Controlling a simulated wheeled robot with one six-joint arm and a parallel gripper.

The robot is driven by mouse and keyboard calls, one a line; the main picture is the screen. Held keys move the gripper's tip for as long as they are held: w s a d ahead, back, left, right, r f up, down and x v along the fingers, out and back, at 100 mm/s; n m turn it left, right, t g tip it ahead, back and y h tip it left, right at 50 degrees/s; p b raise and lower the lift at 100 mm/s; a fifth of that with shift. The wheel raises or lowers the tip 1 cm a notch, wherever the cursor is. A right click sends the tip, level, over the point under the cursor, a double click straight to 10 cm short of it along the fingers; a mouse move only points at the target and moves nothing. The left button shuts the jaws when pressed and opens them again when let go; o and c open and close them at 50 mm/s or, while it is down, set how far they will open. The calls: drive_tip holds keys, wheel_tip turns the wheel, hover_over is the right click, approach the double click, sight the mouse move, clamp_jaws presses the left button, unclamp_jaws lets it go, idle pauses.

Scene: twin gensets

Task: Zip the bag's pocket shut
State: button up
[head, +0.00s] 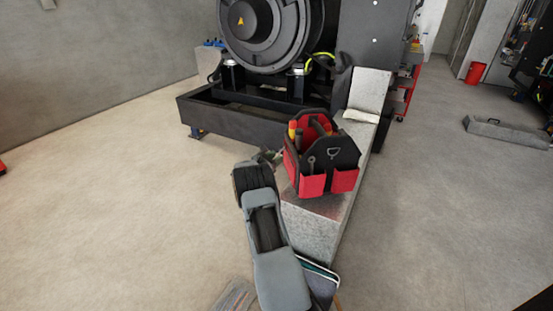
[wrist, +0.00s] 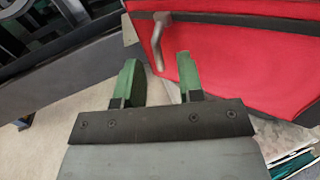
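The red and black tool bag (head: 345,152) stands upright on a pale concrete ledge, with several tools in its open top. In the wrist view the bag's red pocket face (wrist: 225,55) fills the upper right, edged by dark trim. A grey metal pull (wrist: 159,38) hangs from the trim at the pocket's upper left. My gripper (wrist: 158,72) is open, its two green fingers apart. The pull's lower end appears between the fingertips; contact is not visible. In the head view my gripper (head: 268,157) is at the bag's left side, partly hidden by my arm.
The concrete ledge (head: 312,222) runs back from under my arm toward the genset. The genset's black base frame (head: 235,118) stands behind and left of the bag. A grey long box (head: 505,132) lies far right.

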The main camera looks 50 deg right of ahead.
drive_tip(key=shift+d, duration=0.55)
drive_tip(key=shift+c, duration=0.2)
clamp_jaws()
